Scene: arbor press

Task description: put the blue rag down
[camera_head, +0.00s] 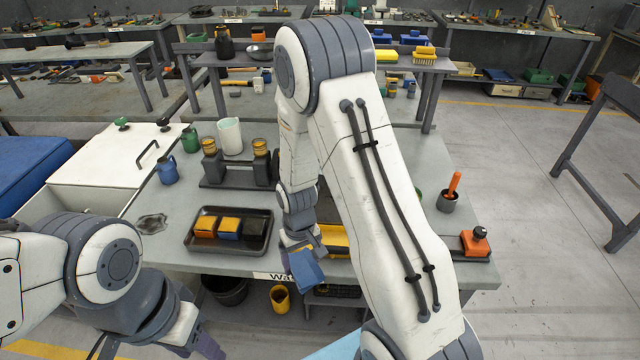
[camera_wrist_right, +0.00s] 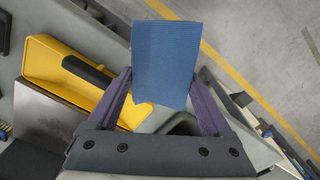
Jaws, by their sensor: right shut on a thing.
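My right gripper (camera_head: 300,246) is shut on the blue rag (camera_head: 308,270). The rag hangs from the jaws near the front edge of the workbench (camera_head: 178,248). In the right wrist view the ribbed blue rag (camera_wrist_right: 167,58) spans the space between the two purple fingers of my right gripper (camera_wrist_right: 162,80). My left gripper (camera_head: 198,346) is low at the bottom left, in front of the bench; its fingertips are partly hidden, so its opening cannot be told.
A dark stain (camera_head: 150,223) marks the bench. A yellow container (camera_wrist_right: 42,58) is left of the rag in the wrist view. A cup with an orange handle (camera_head: 447,202) stands at right.

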